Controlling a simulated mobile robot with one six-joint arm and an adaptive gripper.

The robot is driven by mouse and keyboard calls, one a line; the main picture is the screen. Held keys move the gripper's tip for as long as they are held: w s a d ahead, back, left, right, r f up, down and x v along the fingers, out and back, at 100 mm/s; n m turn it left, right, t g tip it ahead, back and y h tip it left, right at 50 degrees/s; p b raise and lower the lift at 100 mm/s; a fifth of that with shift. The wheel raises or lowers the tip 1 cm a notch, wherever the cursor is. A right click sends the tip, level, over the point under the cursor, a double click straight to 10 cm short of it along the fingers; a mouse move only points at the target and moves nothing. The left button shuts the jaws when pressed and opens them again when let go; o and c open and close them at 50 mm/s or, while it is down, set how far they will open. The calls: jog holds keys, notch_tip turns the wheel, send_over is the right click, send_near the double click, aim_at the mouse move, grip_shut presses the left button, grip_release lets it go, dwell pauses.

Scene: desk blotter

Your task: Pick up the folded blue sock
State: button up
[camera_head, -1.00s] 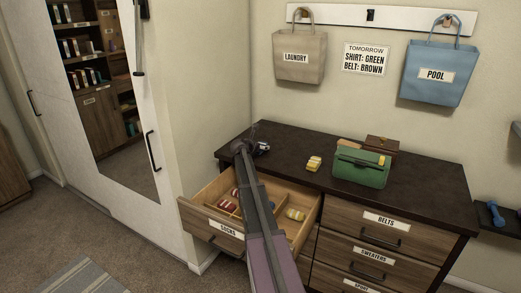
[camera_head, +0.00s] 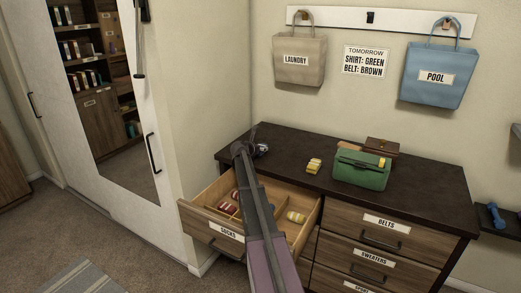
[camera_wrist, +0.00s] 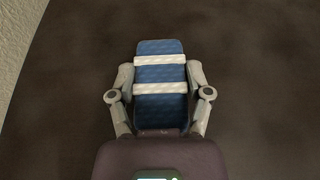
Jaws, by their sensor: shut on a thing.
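The folded blue sock (camera_wrist: 161,75) has two white stripes and fills the middle of the wrist view. My gripper (camera_wrist: 160,94) is shut on it, with one finger pressed against each long side. In the head view, the sock (camera_head: 261,149) shows as a small blue and white patch at the back left of the dresser top, partly hidden by my arm. The dark dresser top is behind it in the wrist view. I cannot tell whether the sock touches that top or is just above it.
The socks drawer (camera_head: 226,231) is open below my arm, with red socks (camera_head: 227,208) and a striped yellowish sock (camera_head: 296,217) inside. A yellow folded item (camera_head: 314,165) and a green bag (camera_head: 360,170) stand on the dresser top (camera_head: 420,187). A wall is close on the left.

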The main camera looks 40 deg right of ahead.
jog(key=shift+r, duration=0.1)
jog(key=shift+r+p, duration=1)
jog(key=shift+p, duration=0.05)
jog(key=shift+r+p, duration=0.8)
jog(key=shift+p, duration=0.05)
jog(key=s, duration=0.5)
jog(key=s+a, duration=0.1)
jog(key=s, duration=0.4)
jog(key=s+a+r+p, duration=0.1)
jog(key=s, duration=0.4)
jog(key=shift+s, duration=0.4)
jog(key=shift+r, duration=0.2)
